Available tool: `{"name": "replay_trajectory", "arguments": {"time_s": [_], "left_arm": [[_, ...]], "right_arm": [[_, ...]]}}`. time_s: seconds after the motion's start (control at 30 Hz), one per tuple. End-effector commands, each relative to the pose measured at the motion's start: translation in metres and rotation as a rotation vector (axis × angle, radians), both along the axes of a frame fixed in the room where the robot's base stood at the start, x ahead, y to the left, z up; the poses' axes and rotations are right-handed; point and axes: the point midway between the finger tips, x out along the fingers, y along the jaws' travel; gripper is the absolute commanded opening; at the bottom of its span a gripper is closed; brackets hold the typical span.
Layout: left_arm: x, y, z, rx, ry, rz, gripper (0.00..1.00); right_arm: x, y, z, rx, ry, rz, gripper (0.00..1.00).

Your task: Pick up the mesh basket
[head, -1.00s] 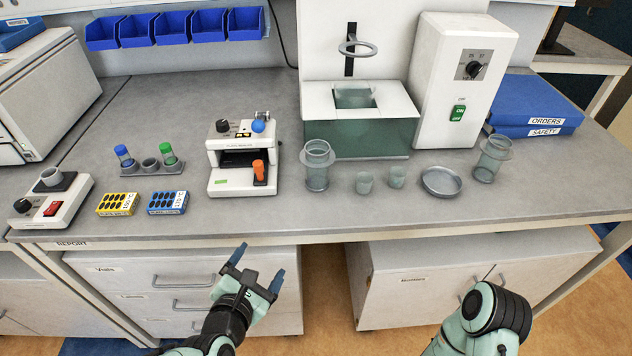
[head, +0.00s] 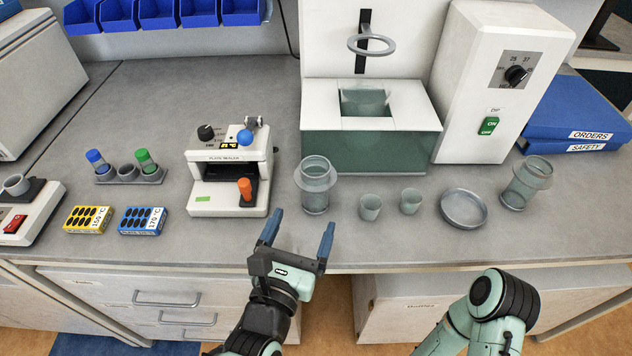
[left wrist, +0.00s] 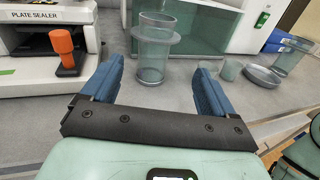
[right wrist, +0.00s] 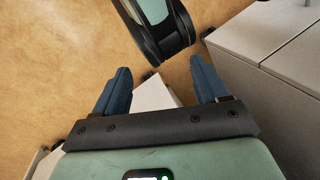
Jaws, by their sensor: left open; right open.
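Two see-through grey-green cylinders with wide collars stand upright on the bench; I cannot tell for sure which is the mesh basket. One (head: 316,197) is just right of the plate sealer and also shows in the left wrist view (left wrist: 153,63). The other (head: 527,183) stands at the right. My left gripper (head: 298,236) is open and empty at the bench's front edge, in front of the nearer cylinder, which appears beyond and between its fingers in the left wrist view. My right gripper (right wrist: 160,72) is open and empty over the floor; its fingers are outside the head view.
The plate sealer (head: 229,169) with an orange handle stands left of the nearer cylinder. Two small cups (head: 370,208) and a round dish (head: 463,207) lie to its right. A green-fronted bath (head: 365,149) is behind. Drawers (head: 170,300) lie below the bench edge.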

Motion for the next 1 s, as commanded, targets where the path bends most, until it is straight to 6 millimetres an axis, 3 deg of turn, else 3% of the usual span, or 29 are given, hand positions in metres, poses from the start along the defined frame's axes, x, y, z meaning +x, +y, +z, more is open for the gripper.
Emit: {"name": "replay_trajectory", "arguments": {"time_s": [0.03, 0.33, 0.77, 1.0], "left_arm": [[0.002, 0.001, 0.003, -0.004, 0.007, 0.001, 0.87], [0.012, 0.006, 0.013, -0.041, -0.007, 0.023, 0.87], [0.037, -0.004, 0.009, -0.041, -0.009, 0.015, 0.87], [0.061, -0.010, 0.008, -0.036, -0.013, 0.017, 0.87]], "right_arm": [[-0.006, 0.003, 0.011, 0.007, 0.015, 0.007, 0.73], [-0.040, 0.016, 0.046, 0.047, 0.117, 0.044, 0.73], [-0.042, 0.015, 0.048, 0.048, 0.125, 0.044, 0.73], [-0.040, 0.015, 0.040, 0.045, 0.115, 0.042, 0.73]]}}
